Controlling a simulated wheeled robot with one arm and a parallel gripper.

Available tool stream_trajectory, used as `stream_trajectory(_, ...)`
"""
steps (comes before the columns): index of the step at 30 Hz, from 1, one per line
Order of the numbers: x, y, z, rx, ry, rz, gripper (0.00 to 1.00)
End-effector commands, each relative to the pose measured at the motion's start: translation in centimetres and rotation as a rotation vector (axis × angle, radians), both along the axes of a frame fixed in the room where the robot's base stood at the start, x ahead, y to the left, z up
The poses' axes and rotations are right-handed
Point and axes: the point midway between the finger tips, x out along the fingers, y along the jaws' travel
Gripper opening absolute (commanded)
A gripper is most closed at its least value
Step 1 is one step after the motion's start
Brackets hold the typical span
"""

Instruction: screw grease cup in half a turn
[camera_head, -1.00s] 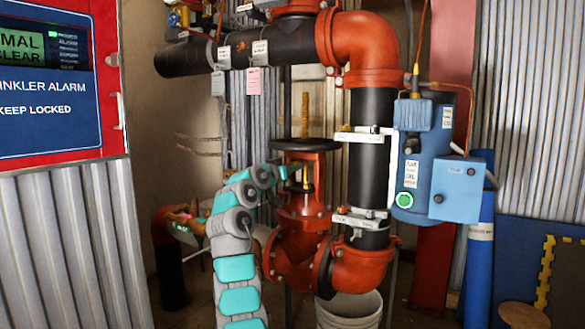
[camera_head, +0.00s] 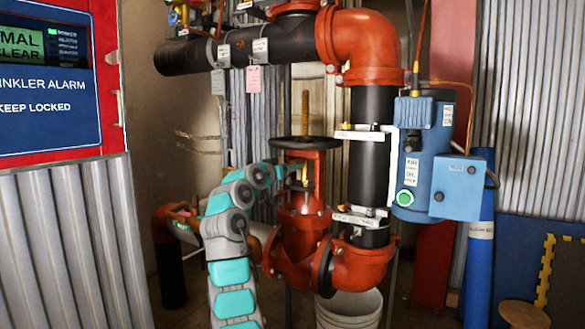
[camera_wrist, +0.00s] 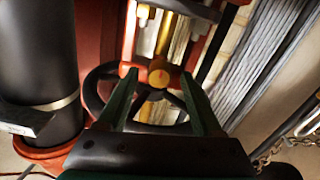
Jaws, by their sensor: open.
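In the wrist view a round brass cap (camera_wrist: 160,78), which looks like the grease cup, faces me in the valve's yoke. The two dark green fingers of my gripper (camera_wrist: 159,75) are apart, one on each side of the cap in the picture. I cannot tell whether they touch it or how deep they reach. In the head view my gripper (camera_head: 293,168) is at the red valve (camera_head: 303,222), just below its dark handwheel (camera_head: 305,143). The cup is too small there to make out.
The handwheel rim and spokes (camera_wrist: 100,85) lie close around the fingers in the wrist view. A black pipe (camera_head: 371,150) stands right of the valve. A blue box (camera_head: 455,190) hangs further right. A white bucket (camera_head: 350,308) stands below. A red alarm panel (camera_head: 110,60) is at left.

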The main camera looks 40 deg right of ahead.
Motion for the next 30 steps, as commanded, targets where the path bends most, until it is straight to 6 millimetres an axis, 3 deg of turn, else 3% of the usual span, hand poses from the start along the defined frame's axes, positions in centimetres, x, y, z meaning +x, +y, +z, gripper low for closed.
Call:
stream_trajectory(6,-1.3,3.3,-0.4,-0.003,-0.005,0.003,0.67)
stream_trajectory(12,-2.0,5.0,-0.3,-0.002,-0.001,0.002,0.67)
stream_trajectory(30,-2.3,5.5,0.0,-0.002,-0.001,0.0,0.67)
